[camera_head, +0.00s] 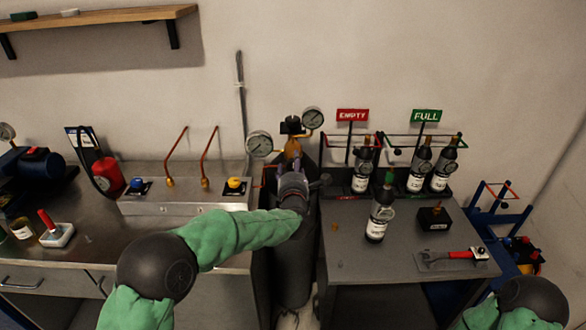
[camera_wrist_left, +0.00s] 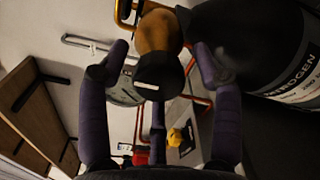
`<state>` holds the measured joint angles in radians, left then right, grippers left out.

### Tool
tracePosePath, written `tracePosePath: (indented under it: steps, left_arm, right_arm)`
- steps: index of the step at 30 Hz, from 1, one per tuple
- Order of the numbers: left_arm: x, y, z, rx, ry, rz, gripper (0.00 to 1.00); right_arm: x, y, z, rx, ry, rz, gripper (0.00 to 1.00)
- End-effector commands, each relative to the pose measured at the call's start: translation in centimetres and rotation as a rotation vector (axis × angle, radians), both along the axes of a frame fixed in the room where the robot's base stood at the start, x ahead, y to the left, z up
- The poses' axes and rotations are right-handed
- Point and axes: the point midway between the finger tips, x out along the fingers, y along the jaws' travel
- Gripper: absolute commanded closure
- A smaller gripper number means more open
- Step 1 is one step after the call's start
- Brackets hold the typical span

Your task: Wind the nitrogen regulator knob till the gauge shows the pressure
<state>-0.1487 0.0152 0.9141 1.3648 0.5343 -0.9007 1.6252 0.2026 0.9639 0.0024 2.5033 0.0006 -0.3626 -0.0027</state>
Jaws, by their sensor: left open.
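The nitrogen cylinder (camera_head: 290,265) stands dark between the two benches; its label shows in the left wrist view (camera_wrist_left: 300,88). On top are the brass regulator (camera_head: 293,147) and two round gauges, one at left (camera_head: 259,144) and one higher at right (camera_head: 313,118). Their readings are too small to tell. My left gripper (camera_head: 293,172) is in front of the regulator. In the left wrist view, the black regulator knob (camera_wrist_left: 160,77) with a white mark lies between its open purple fingers (camera_wrist_left: 160,62), apparently with gaps at the sides. A gauge (camera_wrist_left: 125,92) is partly hidden behind. My right gripper is out of view.
The left bench (camera_head: 70,255) carries a box with a blue and a yellow knob (camera_head: 235,184) and copper pipes. The right bench (camera_head: 345,255) holds small bottles (camera_head: 378,220), a black box (camera_head: 434,217) and a red-handled tool (camera_head: 452,256). EMPTY (camera_head: 352,115) and FULL (camera_head: 426,115) signs stand behind.

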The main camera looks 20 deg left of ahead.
Motion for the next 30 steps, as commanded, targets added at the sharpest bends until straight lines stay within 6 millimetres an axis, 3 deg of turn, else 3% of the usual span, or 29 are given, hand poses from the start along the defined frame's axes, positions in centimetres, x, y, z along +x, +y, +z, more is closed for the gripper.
tracePosePath:
  steps: [6, 8, 12, 13, 23, 30]
  left_arm:
    - [0.03, 0.01, 0.03, 0.000, 0.000, 0.000, 0.35]
    - [0.02, 0.00, 0.02, 0.000, 0.000, 0.000, 0.49]
    - [0.01, 0.00, 0.01, 0.000, 0.000, 0.000, 0.89]
    - [0.01, 0.00, 0.00, 0.000, 0.000, 0.000, 0.92]
    - [-0.01, 0.03, -0.09, 0.024, 0.009, 0.001, 0.92]
    - [-0.03, 0.06, -0.15, 0.140, 0.043, 0.001, 0.92]
  right_arm:
    - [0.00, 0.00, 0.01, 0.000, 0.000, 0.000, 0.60]
    - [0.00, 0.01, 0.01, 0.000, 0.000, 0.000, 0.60]
    - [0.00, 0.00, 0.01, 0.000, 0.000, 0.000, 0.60]
    - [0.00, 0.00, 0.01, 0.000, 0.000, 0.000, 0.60]
    - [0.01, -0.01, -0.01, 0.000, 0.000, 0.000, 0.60]
    - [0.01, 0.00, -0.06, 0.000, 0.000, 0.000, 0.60]
